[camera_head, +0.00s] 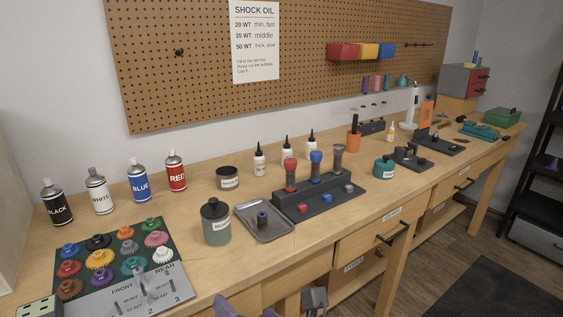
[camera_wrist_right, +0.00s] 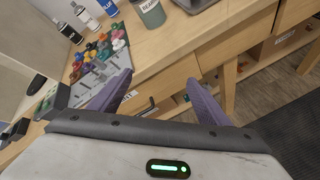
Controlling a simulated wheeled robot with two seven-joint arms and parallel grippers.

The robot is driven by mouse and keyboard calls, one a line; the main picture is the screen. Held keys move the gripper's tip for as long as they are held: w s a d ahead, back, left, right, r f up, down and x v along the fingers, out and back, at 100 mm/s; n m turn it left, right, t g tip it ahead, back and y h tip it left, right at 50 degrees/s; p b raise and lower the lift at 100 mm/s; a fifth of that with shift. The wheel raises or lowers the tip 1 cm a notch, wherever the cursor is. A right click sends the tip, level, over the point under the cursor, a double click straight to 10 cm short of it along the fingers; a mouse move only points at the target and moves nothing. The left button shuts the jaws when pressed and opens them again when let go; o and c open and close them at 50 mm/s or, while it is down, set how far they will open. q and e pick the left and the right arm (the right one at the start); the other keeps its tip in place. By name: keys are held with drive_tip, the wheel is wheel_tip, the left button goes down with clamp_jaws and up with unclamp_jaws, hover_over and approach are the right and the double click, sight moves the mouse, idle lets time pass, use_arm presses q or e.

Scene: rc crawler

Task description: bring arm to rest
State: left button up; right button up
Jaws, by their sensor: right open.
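My right gripper (camera_head: 246,309) shows only as purple fingertips at the bottom edge of the head view, in front of the bench's front edge. In the right wrist view its two purple fingers (camera_wrist_right: 158,100) are spread wide apart with nothing between them. They point toward the bench front, below the gear board and the dark green jar. The rest of the right arm is out of the head view. My left gripper is in neither view.
The wooden bench (camera_head: 340,222) holds a gear board (camera_head: 180,278), a green jar (camera_head: 216,226), a metal tray (camera_head: 281,229), a dark shock stand (camera_head: 326,204) and spray cans (camera_head: 138,184). Drawer handles (camera_head: 393,232) stick out from its front. Open floor (camera_head: 480,260) lies at right.

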drive_tip(key=s+d+f+m+g+h, duration=0.2)
drive_tip(key=s+d+f+m, duration=0.45)
drive_tip(key=d+m, duration=0.35)
drive_tip(key=s+d+f+m+g+h, duration=0.25)
drive_tip(key=s+d+f+m, duration=0.25)
drive_tip(key=s+d+m, duration=0.5)
drive_tip(key=s+d+f+m+g+h, duration=0.25)
drive_tip(key=s+d+f+m, duration=0.2)
drive_tip(key=d+m, duration=0.6)
drive_tip(key=w+a+f+m+t+y, duration=0.1)
drive_tip(key=w+a+f+t, duration=0.1)
drive_tip(key=a+f, duration=0.2)
drive_tip(key=w+a+f+m+t+y, duration=0.1)
drive_tip(key=w+a+f+t+y, duration=0.1)
drive_tip(key=f, duration=0.6)
drive_tip(key=shift+w+a+f+t, duration=0.2)
drive_tip(key=shift+a+t, duration=0.2)
drive_tip(key=shift+a, duration=0.5)
